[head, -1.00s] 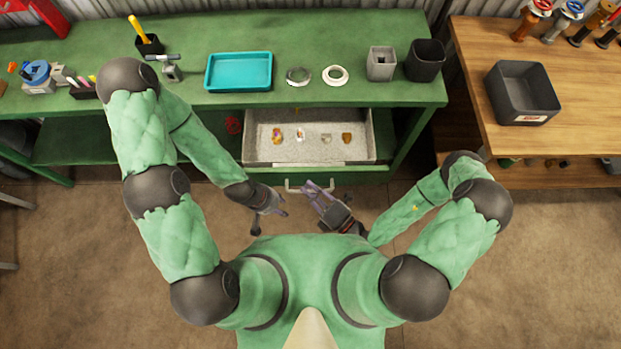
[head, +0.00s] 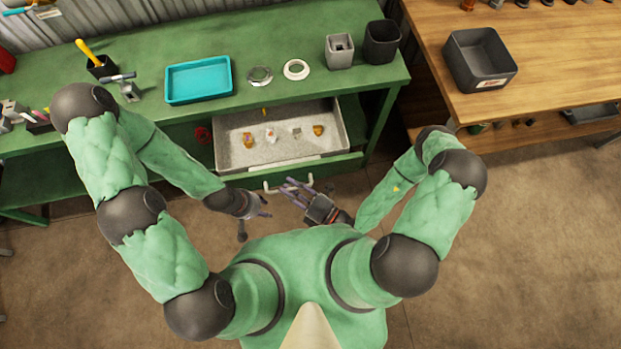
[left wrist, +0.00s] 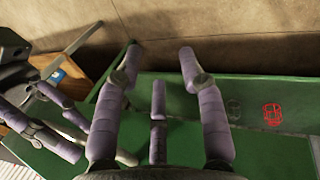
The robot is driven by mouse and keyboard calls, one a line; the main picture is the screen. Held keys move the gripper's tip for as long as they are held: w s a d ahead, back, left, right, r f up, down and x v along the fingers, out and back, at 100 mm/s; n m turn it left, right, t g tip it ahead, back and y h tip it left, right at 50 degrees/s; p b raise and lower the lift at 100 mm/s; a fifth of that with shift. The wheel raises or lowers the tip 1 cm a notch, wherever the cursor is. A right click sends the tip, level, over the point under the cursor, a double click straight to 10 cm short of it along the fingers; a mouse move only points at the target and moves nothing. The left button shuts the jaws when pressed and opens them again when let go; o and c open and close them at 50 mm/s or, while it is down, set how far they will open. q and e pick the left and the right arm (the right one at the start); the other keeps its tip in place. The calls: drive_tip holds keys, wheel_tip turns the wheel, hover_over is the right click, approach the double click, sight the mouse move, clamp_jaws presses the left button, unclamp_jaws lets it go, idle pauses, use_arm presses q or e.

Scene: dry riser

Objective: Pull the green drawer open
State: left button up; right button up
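The green drawer (head: 318,168) stands pulled out from under the green workbench, its grey inside showing with several small items in it. Its pale handle (head: 272,187) is on the front, partly covered by my right gripper. My right gripper (head: 288,190) is at the handle with its fingers apart; I cannot tell whether they touch it. My left gripper (head: 268,204) is just left of and below the handle, apart from it. In the left wrist view, my left gripper (left wrist: 158,58) is open and empty, with my right gripper's purple fingers (left wrist: 62,118) to its left.
On the green workbench (head: 290,88) stand a teal tray (head: 198,80), two rings, a grey square holder (head: 340,50) and a dark bin (head: 381,42). A wooden bench (head: 545,60) with a dark box (head: 480,60) is at right. The floor in front is clear.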

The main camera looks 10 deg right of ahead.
drive_tip(key=v, duration=1.2)
idle(0.3)
drive_tip(key=shift+s+f, duration=0.1)
idle(0.6)
